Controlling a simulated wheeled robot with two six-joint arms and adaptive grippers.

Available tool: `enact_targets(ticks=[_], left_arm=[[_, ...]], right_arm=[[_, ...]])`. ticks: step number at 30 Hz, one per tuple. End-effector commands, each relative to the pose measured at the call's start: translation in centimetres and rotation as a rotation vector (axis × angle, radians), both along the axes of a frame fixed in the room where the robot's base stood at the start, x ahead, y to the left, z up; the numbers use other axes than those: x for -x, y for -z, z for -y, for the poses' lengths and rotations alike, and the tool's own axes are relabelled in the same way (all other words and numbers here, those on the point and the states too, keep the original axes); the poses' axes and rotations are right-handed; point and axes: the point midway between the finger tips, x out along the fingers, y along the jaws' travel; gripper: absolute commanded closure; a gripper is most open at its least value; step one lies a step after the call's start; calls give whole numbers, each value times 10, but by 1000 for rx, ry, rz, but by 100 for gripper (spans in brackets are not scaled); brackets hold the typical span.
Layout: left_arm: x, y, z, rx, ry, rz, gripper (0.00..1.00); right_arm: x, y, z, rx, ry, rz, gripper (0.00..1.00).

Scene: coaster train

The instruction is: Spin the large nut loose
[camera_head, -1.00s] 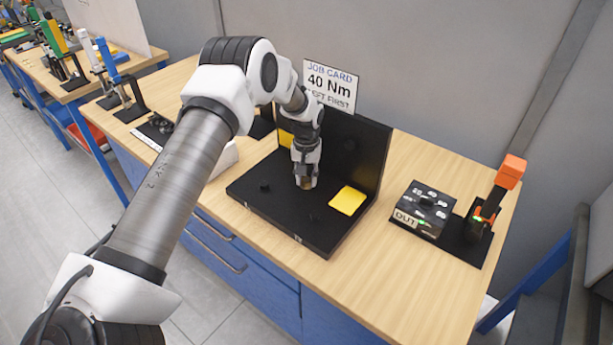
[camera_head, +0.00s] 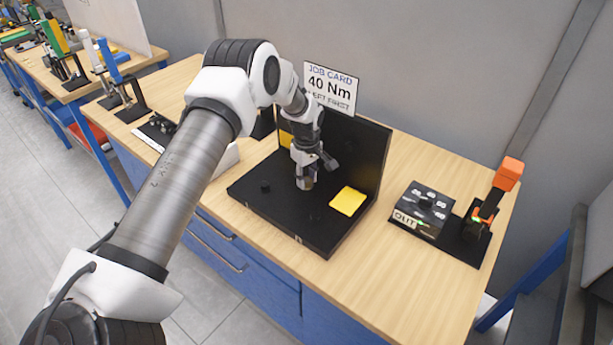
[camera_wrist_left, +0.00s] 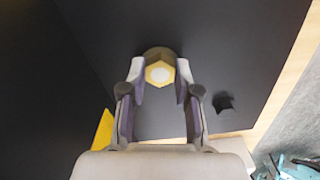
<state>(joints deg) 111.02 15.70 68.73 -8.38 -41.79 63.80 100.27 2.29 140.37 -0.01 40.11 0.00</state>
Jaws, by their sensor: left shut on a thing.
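The large nut (camera_wrist_left: 153,73) is a brassy hexagon with a pale round centre in the left wrist view, standing on the black fixture base. My left gripper (camera_wrist_left: 160,75) is shut on the nut, with one finger on each side of it. In the head view my left gripper (camera_head: 305,181) points down at the base, and its fingers hide most of the nut. The black fixture (camera_head: 290,225) has a flat base and an upright back panel. My right gripper is not in view.
A yellow pad (camera_head: 348,201) lies on the base close to the gripper. A small black knob (camera_wrist_left: 223,102) stands beside the gripper. A job card (camera_head: 330,88) reading 40 Nm stands behind. A dark box (camera_head: 422,208) and an orange-topped tool (camera_head: 508,174) stand to the right on the wooden bench.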

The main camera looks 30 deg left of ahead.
Motion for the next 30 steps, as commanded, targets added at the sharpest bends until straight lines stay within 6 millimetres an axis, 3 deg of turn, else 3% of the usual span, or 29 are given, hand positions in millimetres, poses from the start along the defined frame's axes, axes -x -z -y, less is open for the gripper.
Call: enact_targets(ticks=[21,22,24,30], left_arm=[[3,3,1,2,-92,-8,100],[3,3,1,2,-92,-8,62],[2,3,1,2,-92,-7,44],[1,2,1,1,-91,-4,44]], right_arm=[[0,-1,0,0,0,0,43],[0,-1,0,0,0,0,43],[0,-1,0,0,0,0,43],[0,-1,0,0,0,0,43]])
